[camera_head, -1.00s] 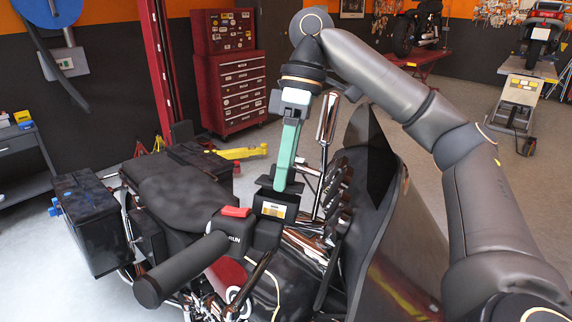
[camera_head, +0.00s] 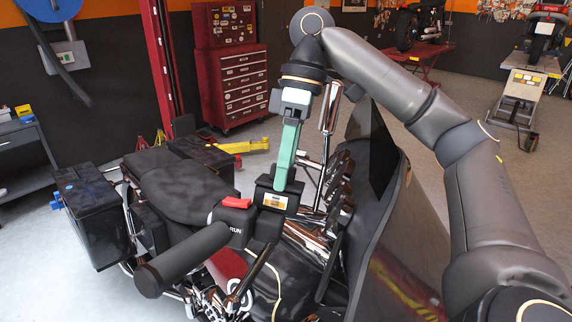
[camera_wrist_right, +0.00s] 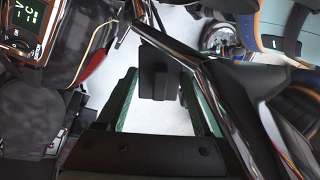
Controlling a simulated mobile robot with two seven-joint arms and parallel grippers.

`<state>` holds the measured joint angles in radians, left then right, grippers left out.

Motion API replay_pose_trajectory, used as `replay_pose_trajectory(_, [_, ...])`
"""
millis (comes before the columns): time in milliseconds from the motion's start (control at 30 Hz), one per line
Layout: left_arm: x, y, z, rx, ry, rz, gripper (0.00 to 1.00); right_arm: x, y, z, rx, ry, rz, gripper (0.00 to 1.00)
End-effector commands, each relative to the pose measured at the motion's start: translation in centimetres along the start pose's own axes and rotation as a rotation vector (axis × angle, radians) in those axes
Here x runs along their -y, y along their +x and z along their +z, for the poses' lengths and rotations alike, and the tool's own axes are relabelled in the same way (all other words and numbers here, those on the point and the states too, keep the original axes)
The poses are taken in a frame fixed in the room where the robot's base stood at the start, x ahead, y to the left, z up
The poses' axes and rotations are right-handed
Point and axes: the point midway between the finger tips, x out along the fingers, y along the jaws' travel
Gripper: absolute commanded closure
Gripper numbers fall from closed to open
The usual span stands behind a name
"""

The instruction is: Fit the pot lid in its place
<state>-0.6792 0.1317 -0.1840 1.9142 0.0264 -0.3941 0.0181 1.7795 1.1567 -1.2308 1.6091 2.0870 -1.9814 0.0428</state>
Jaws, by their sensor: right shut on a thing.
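My right gripper (camera_head: 281,186) points down with its green fingers at the motorcycle's handlebar. In the wrist view (camera_wrist_right: 160,85) the fingers are on either side of a small black piece (camera_wrist_right: 153,70), apparently the pot lid, and shut on it. In the head view the dark lid (camera_head: 264,182) shows at the fingertips, just above or touching a black pot (camera_head: 273,209) with a pale and amber window on its front. Black on black, I cannot tell whether the lid is seated. My left gripper is out of view.
The handlebar grip (camera_head: 182,259) and red switch (camera_head: 237,203) are just left of the pot. Chrome parts and the dark windscreen (camera_head: 371,150) crowd the right side. The seat (camera_head: 185,190) lies behind. A red tool chest (camera_head: 232,85) stands farther back.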

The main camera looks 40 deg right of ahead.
Motion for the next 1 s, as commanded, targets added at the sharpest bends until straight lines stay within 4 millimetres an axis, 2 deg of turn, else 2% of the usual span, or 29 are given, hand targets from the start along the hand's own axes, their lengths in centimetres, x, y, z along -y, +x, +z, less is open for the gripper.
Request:
replay_pose_trajectory(133, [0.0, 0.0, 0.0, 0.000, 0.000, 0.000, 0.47, 0.0, 0.0, 0.0, 0.000, 0.000, 0.000, 0.86])
replay_pose_trajectory(167, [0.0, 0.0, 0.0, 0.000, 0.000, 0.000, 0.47, 0.0, 0.0, 0.0, 0.000, 0.000, 0.000, 0.29])
replay_pose_trajectory(400, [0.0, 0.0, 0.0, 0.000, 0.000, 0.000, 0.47, 0.0, 0.0, 0.0, 0.000, 0.000, 0.000, 0.02])
replay_pose_trajectory(733, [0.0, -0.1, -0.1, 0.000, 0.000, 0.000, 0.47, 0.0, -0.4, 0.0, -0.001, 0.000, 0.001, 0.00])
replay_pose_trajectory(1000, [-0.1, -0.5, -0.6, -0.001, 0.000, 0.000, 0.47, 0.1, -3.1, -0.1, -0.001, -0.001, 0.002, 0.00])
